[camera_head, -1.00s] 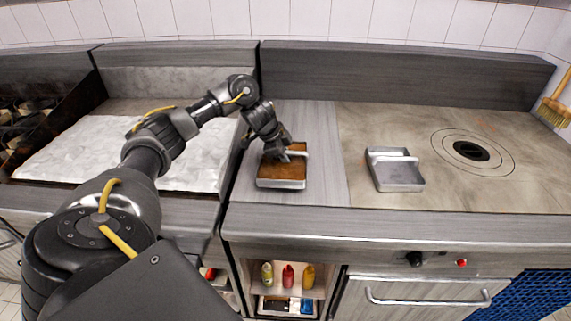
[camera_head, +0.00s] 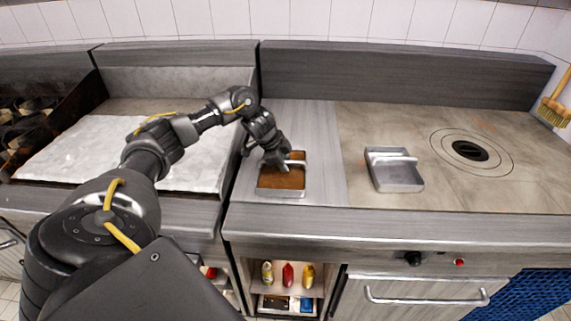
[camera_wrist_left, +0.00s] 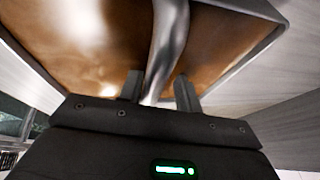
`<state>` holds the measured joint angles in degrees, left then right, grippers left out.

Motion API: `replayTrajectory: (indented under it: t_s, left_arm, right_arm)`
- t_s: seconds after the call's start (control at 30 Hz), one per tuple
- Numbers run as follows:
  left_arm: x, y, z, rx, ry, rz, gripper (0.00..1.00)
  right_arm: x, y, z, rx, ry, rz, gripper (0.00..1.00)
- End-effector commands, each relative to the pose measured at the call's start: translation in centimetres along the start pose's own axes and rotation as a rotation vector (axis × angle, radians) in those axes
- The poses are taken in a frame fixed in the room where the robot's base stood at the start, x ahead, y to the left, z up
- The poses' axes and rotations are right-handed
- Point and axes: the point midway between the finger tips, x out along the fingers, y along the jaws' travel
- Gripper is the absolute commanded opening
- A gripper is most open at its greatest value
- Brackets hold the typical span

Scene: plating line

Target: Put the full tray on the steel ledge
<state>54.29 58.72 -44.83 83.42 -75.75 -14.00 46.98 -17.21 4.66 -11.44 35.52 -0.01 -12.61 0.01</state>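The full tray (camera_head: 281,195) is a steel pan with a brown filling and a raised bar handle. It is at the steel ledge (camera_head: 322,170), the pale strip between the griddle and the hot plate. It looks level; whether its base touches the ledge is hard to tell. My left gripper (camera_head: 284,164) comes down over it from behind left. In the left wrist view the two fingers (camera_wrist_left: 159,88) stand close on either side of the handle (camera_wrist_left: 170,40), shut on it, with the brown filling (camera_wrist_left: 100,50) below. My right gripper is not in view.
An empty steel tray (camera_head: 398,185) with a handle stands on the hot plate (camera_head: 400,122) to the right. The pale griddle (camera_head: 80,150) lies left. A back wall panel (camera_head: 400,75) bounds the counter. Bottles (camera_head: 288,274) stand on a shelf below.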

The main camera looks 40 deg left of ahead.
Motion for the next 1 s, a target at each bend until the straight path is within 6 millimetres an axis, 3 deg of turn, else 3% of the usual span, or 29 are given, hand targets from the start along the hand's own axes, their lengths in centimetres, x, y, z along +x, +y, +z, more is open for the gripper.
replayTrajectory:
  t_s: [0.23, 0.4, 0.5, 0.7, 1.0]
  left_arm:
    - [-1.5, 0.0, 0.0, 0.003, -0.002, 0.002, 0.36]
    - [-5.1, 0.0, 0.0, 0.003, -0.001, -0.001, 0.36]
    - [-7.7, -0.2, -0.1, 0.003, -0.002, -0.002, 0.36]
    - [-11.0, -0.1, -0.2, 0.001, -0.001, 0.0, 0.36]
    - [-12.2, 0.0, -0.1, 0.0, -0.001, 0.003, 0.36]
  right_arm:
    - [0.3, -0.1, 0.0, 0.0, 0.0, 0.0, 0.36]
    - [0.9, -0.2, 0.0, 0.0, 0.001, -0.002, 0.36]
    - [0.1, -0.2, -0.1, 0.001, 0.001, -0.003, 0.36]
    - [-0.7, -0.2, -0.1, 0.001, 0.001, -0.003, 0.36]
    - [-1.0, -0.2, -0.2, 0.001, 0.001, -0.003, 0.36]
